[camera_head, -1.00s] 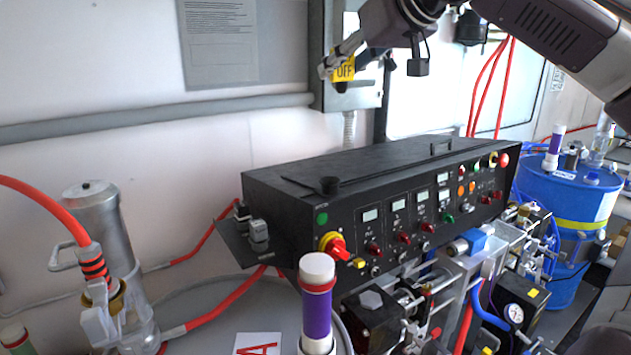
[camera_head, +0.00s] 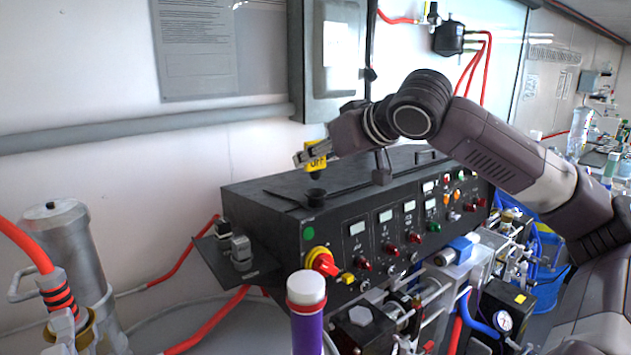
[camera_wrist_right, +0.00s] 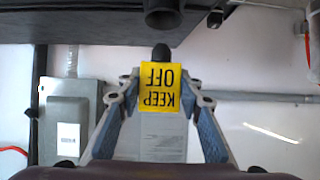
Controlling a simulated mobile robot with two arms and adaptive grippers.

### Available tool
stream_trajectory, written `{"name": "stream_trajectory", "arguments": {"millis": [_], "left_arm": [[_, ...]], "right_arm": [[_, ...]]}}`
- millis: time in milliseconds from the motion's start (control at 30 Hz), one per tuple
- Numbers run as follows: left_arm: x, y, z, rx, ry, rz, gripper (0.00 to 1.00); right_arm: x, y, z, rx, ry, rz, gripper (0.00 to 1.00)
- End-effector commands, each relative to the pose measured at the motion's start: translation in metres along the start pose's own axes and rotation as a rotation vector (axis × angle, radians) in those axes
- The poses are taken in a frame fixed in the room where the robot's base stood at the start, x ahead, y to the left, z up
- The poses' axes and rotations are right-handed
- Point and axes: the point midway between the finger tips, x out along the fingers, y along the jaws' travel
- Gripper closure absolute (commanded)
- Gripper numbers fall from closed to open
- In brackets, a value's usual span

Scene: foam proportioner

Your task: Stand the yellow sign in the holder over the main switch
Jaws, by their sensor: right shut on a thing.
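The yellow sign (camera_head: 317,158), with black "OFF" lettering visible, is held in my right gripper (camera_head: 312,157). It is above the black console, over a small black cup-like holder (camera_head: 316,197), with a gap between them. In the right wrist view, the sign (camera_wrist_right: 160,88) reads "KEEP OFF" upside down between the two fingers, with a dark rounded end (camera_wrist_right: 161,52) beyond it. The holder (camera_wrist_right: 165,14) shows at the top of that view, apart from the sign. The red and yellow main switch (camera_head: 323,262) is on the console front below the holder. My left gripper is not in view.
The black console (camera_head: 262,198) has several buttons and displays. A thin dark strip lies on its top beside the holder. A grey wall box (camera_head: 336,50) is behind. A purple, white-capped cylinder (camera_head: 307,325) stands in front; a metal canister (camera_head: 60,245) is at left.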

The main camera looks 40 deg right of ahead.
Motion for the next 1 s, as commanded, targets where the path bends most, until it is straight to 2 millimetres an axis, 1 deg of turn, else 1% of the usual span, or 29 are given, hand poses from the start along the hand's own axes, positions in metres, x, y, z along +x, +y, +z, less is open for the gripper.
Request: {"name": "stream_trajectory", "arguments": {"millis": [33, 133, 300, 433, 767, 900, 933, 1000], "left_arm": [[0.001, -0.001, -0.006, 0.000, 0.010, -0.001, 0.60], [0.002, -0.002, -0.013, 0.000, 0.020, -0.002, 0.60], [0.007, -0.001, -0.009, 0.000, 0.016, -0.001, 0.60], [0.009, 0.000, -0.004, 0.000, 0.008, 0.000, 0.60], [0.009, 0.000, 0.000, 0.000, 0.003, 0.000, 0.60], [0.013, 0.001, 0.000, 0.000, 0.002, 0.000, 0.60], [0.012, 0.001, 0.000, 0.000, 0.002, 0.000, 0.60], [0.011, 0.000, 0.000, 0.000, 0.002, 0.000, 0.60]], "right_arm": [[0.002, 0.000, 0.003, 0.000, 0.001, -0.001, 0.87], [0.004, 0.000, 0.007, 0.000, 0.001, -0.001, 0.87], [0.014, -0.001, 0.026, 0.001, -0.001, -0.003, 0.87], [0.020, -0.001, 0.036, 0.001, 0.000, -0.002, 0.87], [0.021, 0.000, 0.038, -0.001, 0.001, 0.001, 0.87], [0.023, 0.000, 0.042, -0.001, 0.001, 0.001, 0.87], [0.023, 0.000, 0.042, -0.001, 0.001, 0.001, 0.66], [0.022, 0.000, 0.042, -0.001, 0.000, 0.001, 0.58]]}}
